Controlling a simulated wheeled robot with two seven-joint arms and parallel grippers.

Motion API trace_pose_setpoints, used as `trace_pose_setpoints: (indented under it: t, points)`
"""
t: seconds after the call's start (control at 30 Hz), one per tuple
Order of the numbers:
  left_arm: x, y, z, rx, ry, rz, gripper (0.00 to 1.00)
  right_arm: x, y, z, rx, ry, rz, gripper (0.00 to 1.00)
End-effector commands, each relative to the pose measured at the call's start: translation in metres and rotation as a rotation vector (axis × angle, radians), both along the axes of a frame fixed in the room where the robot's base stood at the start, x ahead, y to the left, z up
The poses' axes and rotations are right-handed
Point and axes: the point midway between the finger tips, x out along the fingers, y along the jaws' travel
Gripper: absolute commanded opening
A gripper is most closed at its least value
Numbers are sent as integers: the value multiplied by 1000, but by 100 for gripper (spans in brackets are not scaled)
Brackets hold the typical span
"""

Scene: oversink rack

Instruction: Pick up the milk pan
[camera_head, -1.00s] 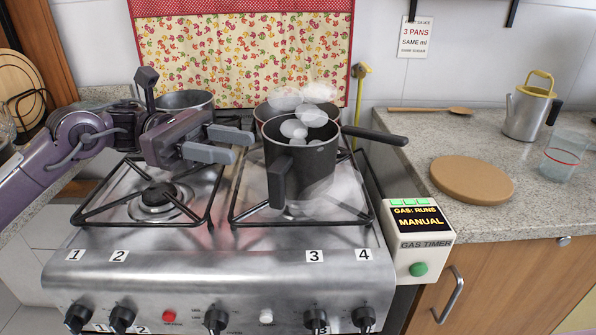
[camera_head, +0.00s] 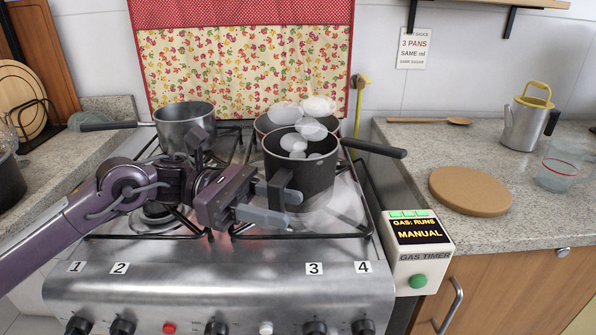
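The dark pan on the front right burner (camera_head: 318,172) looks like the milk pan; no label shows on it. The pan still sits on the grate. My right gripper is not in view.
A red-rimmed pan (camera_head: 262,126) stands behind, partly hidden by the front pan. A long black handle (camera_head: 373,147) sticks out right. A grey saucepan (camera_head: 184,122) stands at the back left. A gas timer (camera_head: 418,250) stands at the stove's right. A round board (camera_head: 470,190) lies on the counter.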

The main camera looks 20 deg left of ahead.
Motion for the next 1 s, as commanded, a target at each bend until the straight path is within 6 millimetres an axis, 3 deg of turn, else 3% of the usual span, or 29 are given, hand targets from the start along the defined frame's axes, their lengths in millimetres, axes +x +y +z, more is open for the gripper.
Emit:
trace_pose_setpoints:
  t: [0.23,0.53,1.0]
  points:
    - [0,-1,0,0,0,0,39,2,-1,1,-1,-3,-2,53]
    - [0,-1,0,0,0,0,0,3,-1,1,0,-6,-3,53]
    - [0,-1,2,-2,-6,1,0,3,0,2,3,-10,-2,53]
